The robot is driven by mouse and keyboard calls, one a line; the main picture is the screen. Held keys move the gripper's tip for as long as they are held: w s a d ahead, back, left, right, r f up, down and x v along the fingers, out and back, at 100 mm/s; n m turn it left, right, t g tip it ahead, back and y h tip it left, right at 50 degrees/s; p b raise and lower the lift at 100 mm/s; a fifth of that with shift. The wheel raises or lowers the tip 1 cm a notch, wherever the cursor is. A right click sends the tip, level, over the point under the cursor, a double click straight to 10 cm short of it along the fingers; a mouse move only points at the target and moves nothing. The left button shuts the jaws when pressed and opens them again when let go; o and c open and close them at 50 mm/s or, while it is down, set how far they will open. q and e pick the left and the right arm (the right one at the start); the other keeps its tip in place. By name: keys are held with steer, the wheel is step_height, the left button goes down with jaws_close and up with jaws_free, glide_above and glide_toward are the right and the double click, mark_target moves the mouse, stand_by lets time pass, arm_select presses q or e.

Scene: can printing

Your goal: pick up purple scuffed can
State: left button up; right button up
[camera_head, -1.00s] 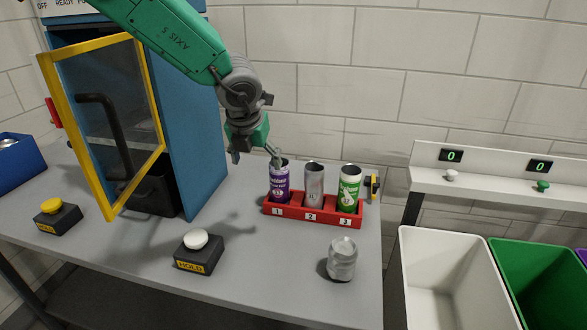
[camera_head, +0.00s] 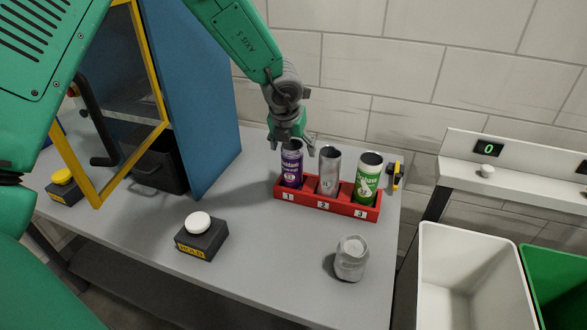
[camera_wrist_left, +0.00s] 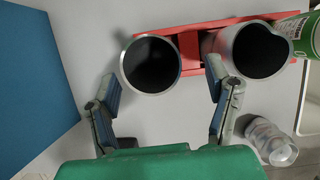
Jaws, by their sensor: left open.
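The purple can (camera_head: 291,169) stands upright in slot 1 of the red rack (camera_head: 319,204), its top open. My left gripper (camera_head: 297,145) is open and points down, its fingers around the height of the purple can's rim in the head view. In the left wrist view, the purple can's round mouth (camera_wrist_left: 151,65) lies ahead between the two spread fingers (camera_wrist_left: 163,88). The right finger is close to the silver can. I cannot tell whether the fingers touch any can. My right gripper is not in view.
A bare silver can (camera_head: 329,173) stands in slot 2 and a green can (camera_head: 367,180) in slot 3. A crumpled silver can (camera_head: 351,260) and a HOLD button (camera_head: 201,238) are in front. The blue machine (camera_head: 190,90) has its yellow-framed door open. A white bin (camera_head: 470,270) is at right.

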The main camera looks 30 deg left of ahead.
arm_select(q)
steer(key=x, duration=0.3)
steer(key=p+x, duration=0.1)
steer(key=x, duration=0.1)
steer(key=shift+a, duration=0.3)
steer(key=shift+s, duration=0.2)
steer(key=shift+c, duration=1.3)
steer(key=c, duration=0.6)
steer(key=shift+r, duration=0.15)
